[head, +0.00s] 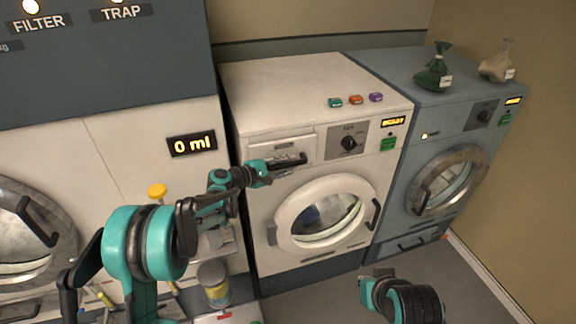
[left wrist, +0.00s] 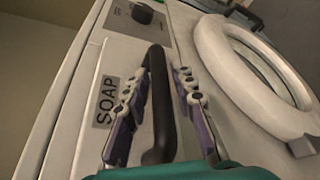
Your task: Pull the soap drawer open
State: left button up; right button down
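The soap drawer (head: 266,143) is in the upper left of the white washer's front. Its front, marked SOAP (left wrist: 107,101), also shows in the left wrist view and looks shut. Its dark bar handle (left wrist: 157,105) lies between the two fingers of my left gripper (left wrist: 162,108), with gaps on both sides. The left gripper also shows in the head view (head: 272,169), at the drawer's lower edge. It is open around the handle. My right gripper (head: 372,280) is low at the bottom right, away from the drawer; its fingers are not clear.
Below the drawer is the washer's round door (head: 325,213) with a dark handle. A blue-grey machine (head: 415,130) stands to the right with two tied bags on top. A yellow-banded can (head: 215,285) stands at lower left. The floor in front is clear.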

pick_arm(q)
grip_shut()
jog(key=shift+s, duration=0.1)
jog(key=s+d, duration=0.3)
jog(key=s, duration=0.6)
jog(key=s+d+b, duration=0.1)
jog(key=s+d, duration=0.2)
jog(key=s, duration=0.6)
jog(key=shift+a, duration=0.1)
jog(key=o, duration=0.6)
grip_release()
jog(key=shift+w, duration=0.1)
jog(key=shift+c, duration=0.2)
